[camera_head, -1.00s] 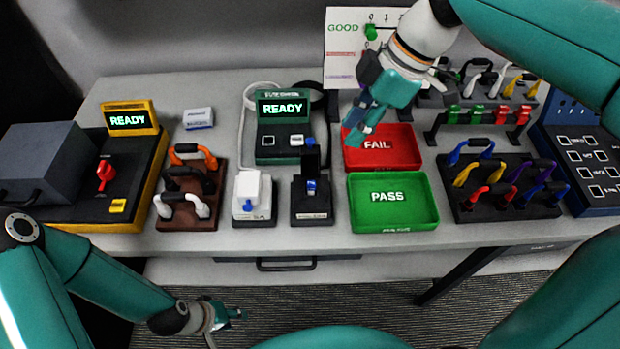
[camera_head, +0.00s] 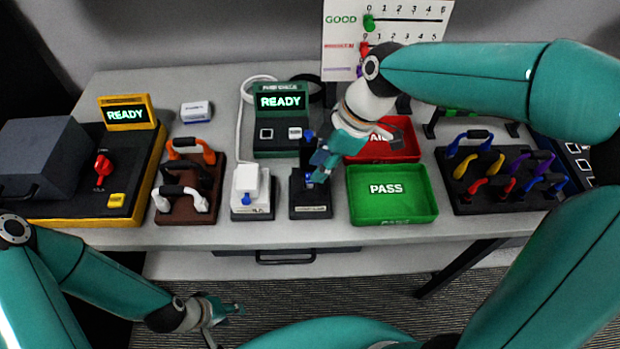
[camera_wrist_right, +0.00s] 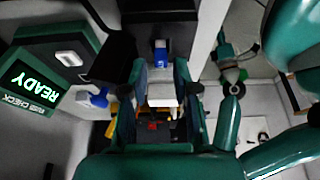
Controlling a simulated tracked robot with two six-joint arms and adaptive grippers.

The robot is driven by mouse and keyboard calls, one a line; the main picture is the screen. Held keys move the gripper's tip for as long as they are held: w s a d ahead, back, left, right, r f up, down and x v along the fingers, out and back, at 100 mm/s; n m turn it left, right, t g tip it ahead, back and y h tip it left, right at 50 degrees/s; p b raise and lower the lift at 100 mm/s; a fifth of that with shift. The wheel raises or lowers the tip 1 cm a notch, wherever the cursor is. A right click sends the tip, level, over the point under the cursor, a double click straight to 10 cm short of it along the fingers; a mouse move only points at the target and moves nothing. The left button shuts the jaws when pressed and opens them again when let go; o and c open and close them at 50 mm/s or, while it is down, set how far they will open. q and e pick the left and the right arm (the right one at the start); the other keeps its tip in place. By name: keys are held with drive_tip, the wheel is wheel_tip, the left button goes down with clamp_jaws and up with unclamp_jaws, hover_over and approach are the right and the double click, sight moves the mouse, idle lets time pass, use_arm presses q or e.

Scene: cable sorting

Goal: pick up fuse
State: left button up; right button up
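The blue-and-white piece that looks like the fuse (camera_wrist_right: 160,52) shows in the right wrist view at a black holder, just beyond my fingertips. In the head view my right gripper (camera_head: 318,166) is over the black holder (camera_head: 311,206) and hides most of its upper part. In the right wrist view the fingers of my right gripper (camera_wrist_right: 161,85) stand apart, with a pale block visible in the gap. Whether they touch the fuse is unclear. My left gripper (camera_head: 226,308) hangs low in front of the table, and its fingers are too small to read.
The green tester (camera_head: 280,125) reading READY stands behind the holder. A white holder (camera_head: 251,190) is close on the left. The green PASS tray (camera_head: 390,195) and red FAIL tray (camera_head: 405,150) are on the right. Cable racks flank both sides.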

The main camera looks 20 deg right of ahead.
drive_tip(key=x, duration=0.3)
drive_tip(key=shift+a+f, duration=0.15)
drive_tip(key=shift+a, duration=0.05)
clamp_jaws()
wheel_tip(320, 180, up, 23)
drive_tip(key=p, duration=0.4)
idle(0.6)
